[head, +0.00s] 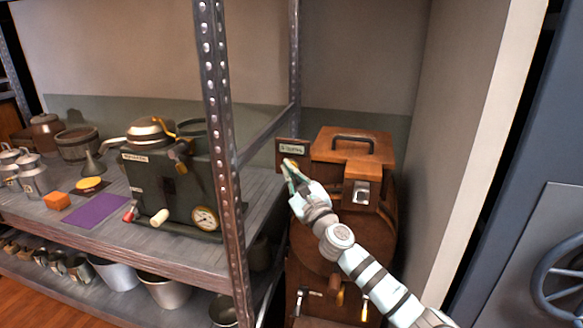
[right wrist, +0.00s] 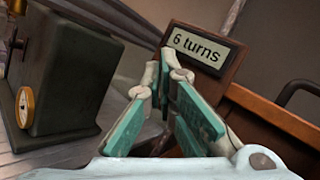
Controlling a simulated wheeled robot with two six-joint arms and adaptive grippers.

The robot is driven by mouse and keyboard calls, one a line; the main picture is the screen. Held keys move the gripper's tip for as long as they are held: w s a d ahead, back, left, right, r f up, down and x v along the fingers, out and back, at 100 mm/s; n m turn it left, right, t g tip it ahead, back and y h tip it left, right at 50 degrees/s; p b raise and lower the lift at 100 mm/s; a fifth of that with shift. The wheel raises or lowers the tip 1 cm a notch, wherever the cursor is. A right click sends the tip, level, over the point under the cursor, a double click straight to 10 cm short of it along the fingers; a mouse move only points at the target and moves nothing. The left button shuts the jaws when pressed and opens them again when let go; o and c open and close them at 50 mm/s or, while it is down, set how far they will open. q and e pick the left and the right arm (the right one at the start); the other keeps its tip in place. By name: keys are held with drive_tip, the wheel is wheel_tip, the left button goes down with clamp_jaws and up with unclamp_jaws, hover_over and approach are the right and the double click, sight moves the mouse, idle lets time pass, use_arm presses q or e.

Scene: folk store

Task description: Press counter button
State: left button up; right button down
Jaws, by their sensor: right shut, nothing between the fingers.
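The counter is a small brown wooden block with a pale display (head: 293,149) on top of a wooden machine. In the right wrist view the counter (right wrist: 208,48) reads "6 turns". My right gripper (head: 289,167) is shut and empty, with its teal fingertips right at the lower part of the counter's face. In the right wrist view the right gripper (right wrist: 172,58) covers the area just below and left of the display. The button itself is hidden behind the fingers, and I cannot tell whether they touch it. My left gripper is not in view.
The wooden machine (head: 352,147) has a dark top handle. A metal shelf post (head: 220,130) stands left of it. On the shelf sit a dark green machine with a gauge (head: 172,185), a purple mat (head: 96,211) and several pots and cans. A wall stands close on the right.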

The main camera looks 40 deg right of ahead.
drive_tip(key=shift+w+d, duration=0.25)
drive_tip(key=shift+d, duration=0.1)
idle(0.5)
idle(0.3)
drive_tip(key=shift+s+a+p, duration=0.3)
drive_tip(key=shift+s+a, duration=0.15)
drive_tip(key=shift+a, duration=0.25)
drive_tip(key=s+a+p, duration=0.1)
drive_tip(key=a, duration=0.1)
drive_tip(key=s+a+p, duration=0.1)
drive_tip(key=s+a, duration=0.1)
drive_tip(key=shift+p, duration=0.3)
drive_tip(key=shift+f, duration=0.15)
idle(0.6)
